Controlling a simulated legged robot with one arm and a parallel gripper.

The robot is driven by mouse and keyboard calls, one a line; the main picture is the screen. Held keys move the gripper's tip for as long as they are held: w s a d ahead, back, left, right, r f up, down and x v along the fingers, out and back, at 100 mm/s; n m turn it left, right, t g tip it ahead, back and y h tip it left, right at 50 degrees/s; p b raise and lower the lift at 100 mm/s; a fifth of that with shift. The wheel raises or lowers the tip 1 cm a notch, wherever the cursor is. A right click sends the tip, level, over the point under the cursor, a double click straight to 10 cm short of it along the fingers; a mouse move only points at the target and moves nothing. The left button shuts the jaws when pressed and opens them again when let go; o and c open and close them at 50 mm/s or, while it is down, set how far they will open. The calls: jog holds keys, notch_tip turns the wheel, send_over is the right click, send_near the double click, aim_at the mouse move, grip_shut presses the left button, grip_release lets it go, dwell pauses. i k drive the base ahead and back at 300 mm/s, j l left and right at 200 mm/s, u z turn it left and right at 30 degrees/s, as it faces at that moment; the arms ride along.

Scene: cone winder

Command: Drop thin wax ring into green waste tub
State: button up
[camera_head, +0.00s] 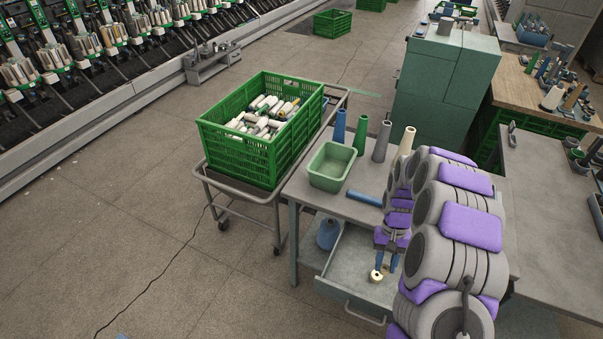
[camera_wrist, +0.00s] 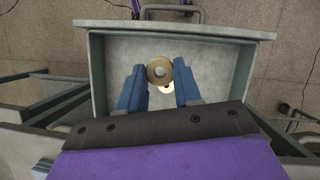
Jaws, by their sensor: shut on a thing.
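My gripper (camera_head: 384,266) points down at the open drawer of the grey table. In the wrist view its two blue fingers (camera_wrist: 160,86) are shut on a tan wax ring (camera_wrist: 160,71) with a round hole. The ring also shows as a small pale piece at the fingertips in the head view (camera_head: 376,275). A second, cream-coloured round piece (camera_wrist: 167,89) shows partly behind the held ring; I cannot tell its height or thickness. The green waste tub (camera_head: 325,183) stands on the tabletop, left of and beyond my gripper, and looks empty.
The pulled-out drawer (camera_head: 350,300) has raised walls around my fingers (camera_wrist: 241,75). A blue tube (camera_head: 364,198) lies on the tabletop near the tub. Several upright cones (camera_head: 382,141) stand behind it. A green crate (camera_head: 235,157) of bobbins sits on a cart to the left.

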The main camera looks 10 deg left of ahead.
aim_at(337, 175)
jog(key=i+j+z, duration=0.1)
jog(key=j, duration=0.45)
jog(key=i+j+z, duration=0.1)
jog(key=j, duration=0.45)
jog(key=i+j, duration=0.2)
jog(key=j, duration=0.35)
jog(key=i+j+z, duration=0.15)
jog(key=j, duration=0.4)
